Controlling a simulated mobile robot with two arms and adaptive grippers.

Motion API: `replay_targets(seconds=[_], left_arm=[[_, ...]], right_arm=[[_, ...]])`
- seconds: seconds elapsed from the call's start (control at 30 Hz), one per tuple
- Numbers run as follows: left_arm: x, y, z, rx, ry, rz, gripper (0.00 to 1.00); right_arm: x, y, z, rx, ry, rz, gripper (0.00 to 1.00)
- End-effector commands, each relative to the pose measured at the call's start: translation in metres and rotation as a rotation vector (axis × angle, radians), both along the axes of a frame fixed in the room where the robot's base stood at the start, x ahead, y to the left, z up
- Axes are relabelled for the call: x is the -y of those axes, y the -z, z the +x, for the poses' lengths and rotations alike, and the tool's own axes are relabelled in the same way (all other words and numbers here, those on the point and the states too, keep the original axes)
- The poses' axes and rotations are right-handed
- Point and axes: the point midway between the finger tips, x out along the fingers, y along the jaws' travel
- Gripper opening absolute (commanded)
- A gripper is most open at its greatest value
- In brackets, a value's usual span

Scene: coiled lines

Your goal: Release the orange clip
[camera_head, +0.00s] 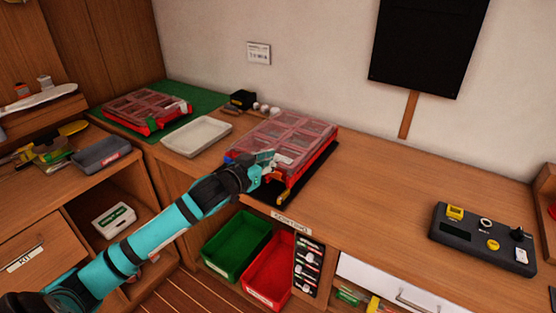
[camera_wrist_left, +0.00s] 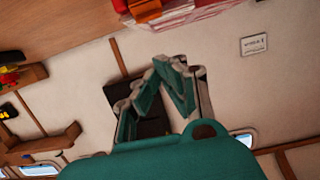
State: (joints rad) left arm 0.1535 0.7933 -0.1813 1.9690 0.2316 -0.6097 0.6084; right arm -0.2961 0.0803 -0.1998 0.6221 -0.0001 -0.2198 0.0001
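A red organiser case (camera_head: 318,157) with a clear compartment lid lies on a black mat on the bench. A yellow-orange clip (camera_head: 284,196) shows at its near front corner. In the left wrist view an orange part (camera_wrist_left: 144,10) sits at the top edge, beside the red of the case; I cannot tell whether it is the same clip. My left gripper (camera_head: 268,160) is at the front edge of the case and hides part of it. In the left wrist view its fingertips (camera_wrist_left: 170,65) come together, with nothing seen between them. My right gripper is not in view.
A second red case (camera_head: 146,110) lies on a green mat at the back left. A white tray (camera_head: 196,136) stands between the cases. Green (camera_head: 237,243) and red (camera_head: 268,270) bins sit below. A dark control box (camera_head: 484,238) is at the right; the bench before it is clear.

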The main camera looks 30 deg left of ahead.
Motion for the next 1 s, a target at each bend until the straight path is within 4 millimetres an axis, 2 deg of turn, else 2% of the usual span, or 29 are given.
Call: replay_targets(seconds=[0.1, 0.3, 0.9, 1.0], left_arm=[[-0.002, -0.008, -0.023, 0.001, 0.001, 0.004, 0.0], [-0.004, -0.018, -0.044, 0.002, 0.0, 0.002, 0.0], [-0.004, -0.022, -0.049, 0.004, -0.001, 0.002, 0.0], [-0.003, -0.017, -0.05, -0.007, -0.002, 0.002, 0.0]], right_arm=[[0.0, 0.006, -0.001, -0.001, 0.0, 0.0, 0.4], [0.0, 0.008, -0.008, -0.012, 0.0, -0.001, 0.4], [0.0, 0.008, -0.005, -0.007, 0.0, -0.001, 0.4], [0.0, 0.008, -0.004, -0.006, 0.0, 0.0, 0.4]])
